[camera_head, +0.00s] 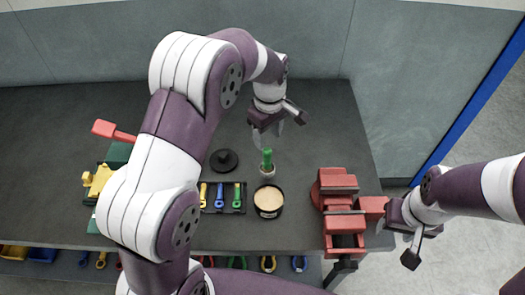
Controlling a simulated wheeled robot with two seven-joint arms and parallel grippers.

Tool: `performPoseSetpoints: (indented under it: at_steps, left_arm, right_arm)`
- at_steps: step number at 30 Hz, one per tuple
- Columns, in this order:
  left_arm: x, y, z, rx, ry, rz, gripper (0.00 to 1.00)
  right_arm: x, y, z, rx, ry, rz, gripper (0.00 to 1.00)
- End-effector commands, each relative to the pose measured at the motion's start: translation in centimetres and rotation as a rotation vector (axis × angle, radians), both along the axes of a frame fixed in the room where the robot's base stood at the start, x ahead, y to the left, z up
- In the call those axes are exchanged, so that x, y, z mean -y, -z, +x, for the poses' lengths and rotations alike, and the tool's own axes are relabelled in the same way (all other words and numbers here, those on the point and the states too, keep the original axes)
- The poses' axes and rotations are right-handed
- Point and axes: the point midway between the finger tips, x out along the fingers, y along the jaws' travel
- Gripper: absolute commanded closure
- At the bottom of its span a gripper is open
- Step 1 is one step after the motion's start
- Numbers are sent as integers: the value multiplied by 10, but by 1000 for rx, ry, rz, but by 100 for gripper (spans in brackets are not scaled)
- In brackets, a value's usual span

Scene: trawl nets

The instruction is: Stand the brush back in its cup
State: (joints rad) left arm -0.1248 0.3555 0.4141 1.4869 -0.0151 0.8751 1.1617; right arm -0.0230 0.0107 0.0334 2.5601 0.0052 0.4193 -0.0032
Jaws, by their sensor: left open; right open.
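A green brush (267,156) stands about upright, with its lower end in a small pale cup (267,171) on the dark bench. My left gripper (277,130) is open and empty, just above and behind the brush. I see no contact between its fingers and the brush. The part of the brush inside the cup is hidden. My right gripper (409,243) is open and empty, off the bench's right edge beside the red vise.
A round black tin with beige contents (268,199) is in front of the cup. A black lid (223,160) lies left of it. A tray of coloured tools (221,211) and a red vise (343,205) are nearby. The bench behind the lid is clear.

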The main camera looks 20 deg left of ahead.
Motion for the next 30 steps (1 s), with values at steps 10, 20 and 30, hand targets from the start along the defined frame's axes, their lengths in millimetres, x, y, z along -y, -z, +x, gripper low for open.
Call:
performPoseSetpoints:
  at_steps: [10, 20, 30]
  left_arm:
    - [-40, -14, -149, 87, 860, 36, 48]
    - [-45, -9, -185, 96, 1051, 55, 48]
    - [-45, -9, -185, 94, 1049, 54, 48]
  right_arm:
    - [0, 0, 0, 0, 0, 0, 50]
    - [0, 0, 0, 0, 0, 0, 50]
    - [0, 0, 0, 0, 0, 0, 50]
